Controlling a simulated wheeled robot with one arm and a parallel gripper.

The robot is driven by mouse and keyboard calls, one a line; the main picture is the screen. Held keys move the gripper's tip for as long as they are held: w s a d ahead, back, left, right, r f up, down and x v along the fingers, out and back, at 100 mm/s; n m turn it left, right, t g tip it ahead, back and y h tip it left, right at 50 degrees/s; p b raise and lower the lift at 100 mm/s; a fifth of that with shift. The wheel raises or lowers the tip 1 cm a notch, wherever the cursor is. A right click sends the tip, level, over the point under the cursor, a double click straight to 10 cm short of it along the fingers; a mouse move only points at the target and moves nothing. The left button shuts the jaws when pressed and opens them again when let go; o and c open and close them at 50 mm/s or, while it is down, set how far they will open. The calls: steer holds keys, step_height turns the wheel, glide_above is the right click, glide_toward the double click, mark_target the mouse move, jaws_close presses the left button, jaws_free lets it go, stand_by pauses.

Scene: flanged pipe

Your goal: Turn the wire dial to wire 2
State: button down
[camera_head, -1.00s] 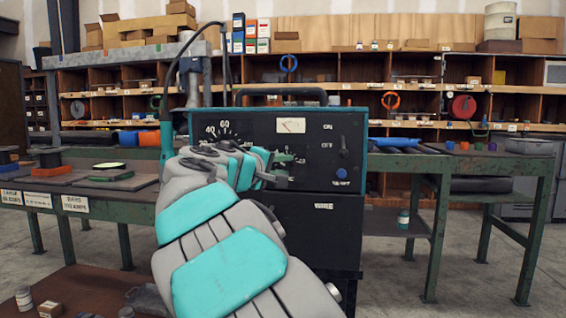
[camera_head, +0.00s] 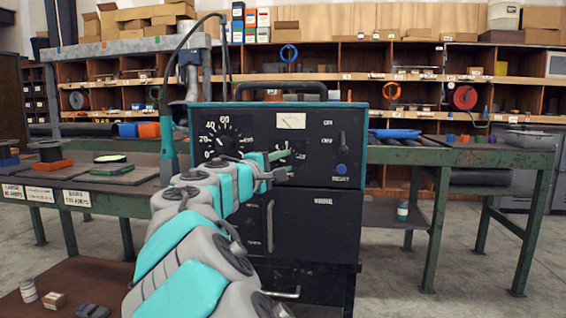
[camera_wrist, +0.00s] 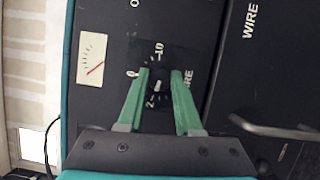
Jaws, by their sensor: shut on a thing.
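The welder's dark front panel (camera_head: 325,174) faces me with a teal frame. The wire dial (camera_wrist: 160,82) is a small black knob on a black plate with white numbers, including 10 and 2, and the word WIRE beside it in the wrist view. My gripper (camera_wrist: 160,72) has its two green fingers on either side of the knob and is shut on it. In the head view my gripper (camera_head: 282,164) hides most of the dial. Where the dial's pointer stands cannot be told.
A larger numbered dial (camera_head: 223,139) is left of my gripper. Green benches (camera_head: 440,158) flank the machine.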

steer(key=shift+f, duration=0.1)
steer(key=c, duration=0.6)
jaws_free()
steer(key=v, duration=0.8)
steer(key=shift+w+b, duration=0.1)
steer(key=shift+b, duration=0.3)
